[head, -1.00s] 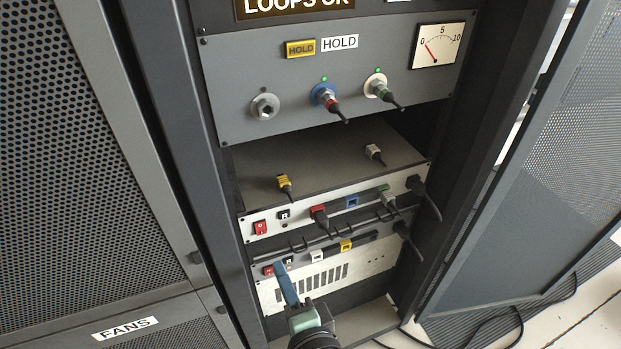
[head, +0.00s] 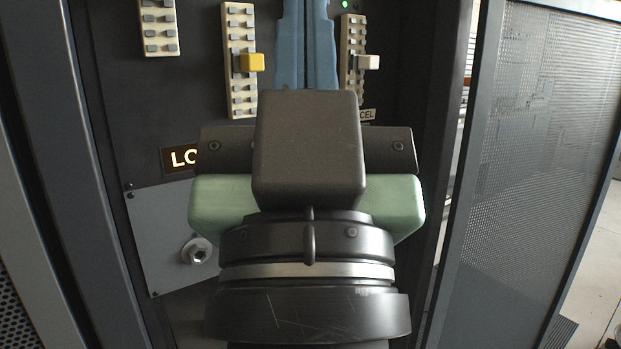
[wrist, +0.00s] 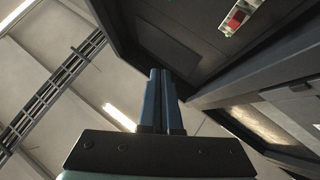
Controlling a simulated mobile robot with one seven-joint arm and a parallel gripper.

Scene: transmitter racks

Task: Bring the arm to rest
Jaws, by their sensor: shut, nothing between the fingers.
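My gripper (head: 306,45) is raised close in front of the head camera, with its black and green body filling the middle of the picture. Its two blue fingers point up and lie side by side, shut with nothing between them. In the wrist view the shut fingers (wrist: 163,100) point up toward the ceiling and the top of the rack. The gripper hides much of the rack panel behind it.
A yellow slider (head: 251,62) and a white slider (head: 368,62) sit either side of the fingers. A grey panel with a round socket (head: 196,251) is at lower left. The open mesh door (head: 540,150) stands on the right. A ceiling light (wrist: 119,117) shows beyond the fingers.

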